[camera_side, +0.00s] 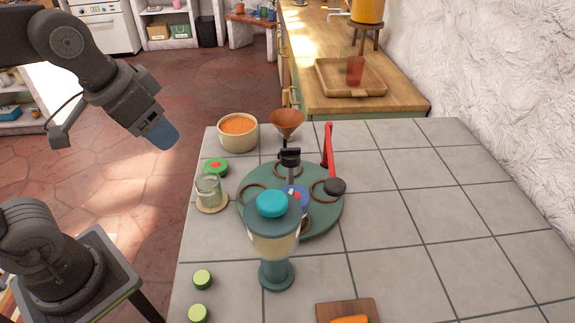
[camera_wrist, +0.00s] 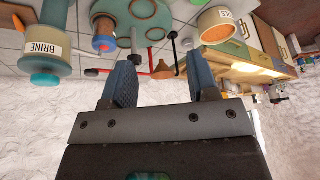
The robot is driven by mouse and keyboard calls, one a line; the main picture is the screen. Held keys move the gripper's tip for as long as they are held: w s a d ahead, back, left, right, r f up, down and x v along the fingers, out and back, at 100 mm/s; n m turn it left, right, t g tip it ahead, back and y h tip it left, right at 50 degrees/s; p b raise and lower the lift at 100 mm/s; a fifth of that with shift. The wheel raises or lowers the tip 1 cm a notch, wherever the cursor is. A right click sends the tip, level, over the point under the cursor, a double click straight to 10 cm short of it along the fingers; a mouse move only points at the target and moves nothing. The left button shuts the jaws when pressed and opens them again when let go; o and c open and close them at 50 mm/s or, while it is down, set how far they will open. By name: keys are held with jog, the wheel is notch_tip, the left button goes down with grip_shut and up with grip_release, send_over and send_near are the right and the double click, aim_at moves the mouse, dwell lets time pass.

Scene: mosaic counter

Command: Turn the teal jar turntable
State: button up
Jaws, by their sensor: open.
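The teal turntable (camera_side: 257,213) is a round disc lying on the tiled counter, with several brown rings on top; part of it shows at the top of the wrist view (camera_wrist: 160,27). My gripper (camera_side: 163,136) is open and empty, in the air left of the counter, well apart from the turntable.
The teal-lidded brine dispenser (camera_side: 273,233) stands right in front of the turntable. A bowl of orange food (camera_side: 238,132), a funnel (camera_side: 286,122), a green-lidded item (camera_side: 216,167) and a glass jar (camera_side: 208,190) crowd its back and left. The counter's right side is clear.

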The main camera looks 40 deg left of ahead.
jog(key=w+d+r+m+g, duration=0.2)
jog(key=w+d, duration=0.1)
jog(key=w, duration=0.3)
jog(key=w+d+r+m+g, duration=0.1)
jog(key=w+d+r+m, duration=0.15)
jog(key=w, duration=0.25)
jog(key=m+g, duration=0.2)
jog(key=m, duration=0.1)
send_over(290, 149)
jog(key=f, duration=0.2)
notch_tip(290, 149, down, 13)
jog(key=shift+f, duration=0.15)
jog(key=shift+c, duration=0.4)
jog(key=c, duration=0.9)
